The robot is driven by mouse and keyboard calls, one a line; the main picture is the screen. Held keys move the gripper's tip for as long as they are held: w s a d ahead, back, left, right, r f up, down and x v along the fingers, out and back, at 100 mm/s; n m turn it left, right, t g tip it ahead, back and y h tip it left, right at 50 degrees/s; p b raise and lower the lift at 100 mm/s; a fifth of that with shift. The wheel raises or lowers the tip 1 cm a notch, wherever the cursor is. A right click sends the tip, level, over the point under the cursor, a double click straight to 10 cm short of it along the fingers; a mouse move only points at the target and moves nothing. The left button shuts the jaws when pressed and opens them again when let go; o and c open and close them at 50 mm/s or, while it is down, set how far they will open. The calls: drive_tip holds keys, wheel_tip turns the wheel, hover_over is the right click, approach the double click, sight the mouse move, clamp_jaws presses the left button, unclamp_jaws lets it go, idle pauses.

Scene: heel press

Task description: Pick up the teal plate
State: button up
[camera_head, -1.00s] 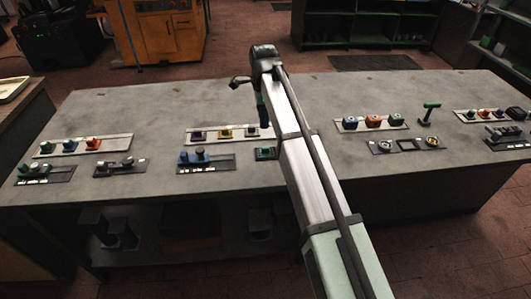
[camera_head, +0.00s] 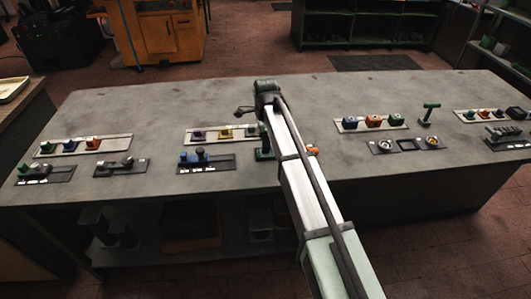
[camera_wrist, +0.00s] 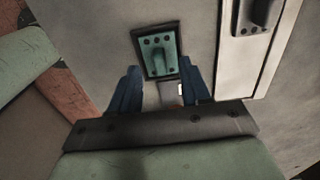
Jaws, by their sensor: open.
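The teal plate (camera_wrist: 162,50) lies in a dark frame on the grey bench top in the wrist view. It has a raised rounded teal grip along its middle and several dark holes near its corners. My gripper (camera_wrist: 159,80) is open, with its two blue fingers apart and nothing between them. The fingertips appear just on the near side of the plate, one toward each side of it. I cannot tell their height above it. In the head view my arm reaches over the bench and covers most of the plate's spot.
A pale strip with a dark fixture (camera_wrist: 249,17) lies right of the plate in the wrist view. In the head view, a blue-knobbed panel (camera_head: 207,163) is left of my arm, and a panel with coloured blocks (camera_head: 371,123) is right. The bench's rear (camera_head: 180,95) is clear.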

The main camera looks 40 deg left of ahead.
drive_tip(key=shift+f, duration=1.35)
clamp_jaws()
